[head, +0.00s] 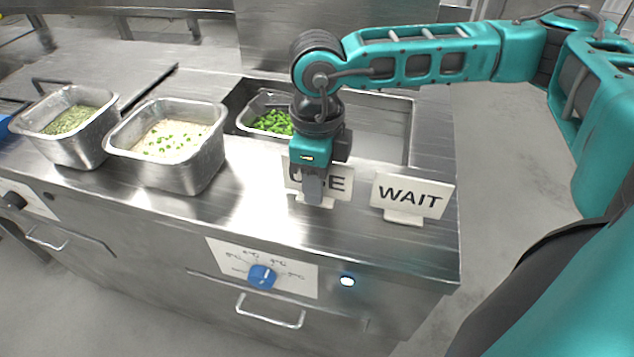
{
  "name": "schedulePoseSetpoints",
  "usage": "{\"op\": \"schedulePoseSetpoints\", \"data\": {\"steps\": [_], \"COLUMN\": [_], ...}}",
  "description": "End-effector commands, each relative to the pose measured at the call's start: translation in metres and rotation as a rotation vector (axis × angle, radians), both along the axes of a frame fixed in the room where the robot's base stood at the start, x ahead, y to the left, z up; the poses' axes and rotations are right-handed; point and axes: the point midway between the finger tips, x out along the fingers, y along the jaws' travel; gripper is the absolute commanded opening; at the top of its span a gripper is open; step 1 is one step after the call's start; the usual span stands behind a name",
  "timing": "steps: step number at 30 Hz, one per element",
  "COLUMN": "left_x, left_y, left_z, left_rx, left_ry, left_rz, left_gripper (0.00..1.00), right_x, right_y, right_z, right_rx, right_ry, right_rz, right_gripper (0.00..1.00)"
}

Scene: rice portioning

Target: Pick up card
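A white card (338,184) with black lettering, partly hidden, its last letter an E, stands on the steel counter. My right gripper (313,190) reaches down in front of this card and covers its middle. The fingers are seen nearly end-on, so I cannot tell whether they are open or closed on the card. A second white card reading WAIT (411,198) stands upright in a small base to the right, clear of the gripper. My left gripper is not in view.
Steel pans of green grains (70,120) and rice with green bits (172,138) stand at the left. A pan of green vegetables (272,122) sits in the counter recess behind the gripper. A blue knob (262,276) is on the counter's front.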

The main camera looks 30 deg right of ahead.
Motion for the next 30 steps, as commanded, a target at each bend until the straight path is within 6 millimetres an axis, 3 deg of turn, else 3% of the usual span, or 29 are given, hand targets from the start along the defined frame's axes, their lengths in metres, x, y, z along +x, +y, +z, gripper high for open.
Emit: {"op": "schedulePoseSetpoints", "data": {"steps": [12,23,30], "left_x": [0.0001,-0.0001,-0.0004], "left_y": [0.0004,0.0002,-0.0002], "left_z": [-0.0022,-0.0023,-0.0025], "left_rx": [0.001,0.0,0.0], "left_ry": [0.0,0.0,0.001], "left_rz": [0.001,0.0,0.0], "left_gripper": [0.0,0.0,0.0], "right_x": [-0.0003,-0.0002,-0.0002], "right_y": [-0.0003,-0.0003,-0.0003], "right_z": [-0.0015,-0.0014,-0.0013], "right_rx": [-0.001,-0.001,-0.001], "right_ry": [0.001,0.001,0.001], "right_rz": [0.0,0.0,0.0], "right_gripper": [0.35,0.01,0.0]}}
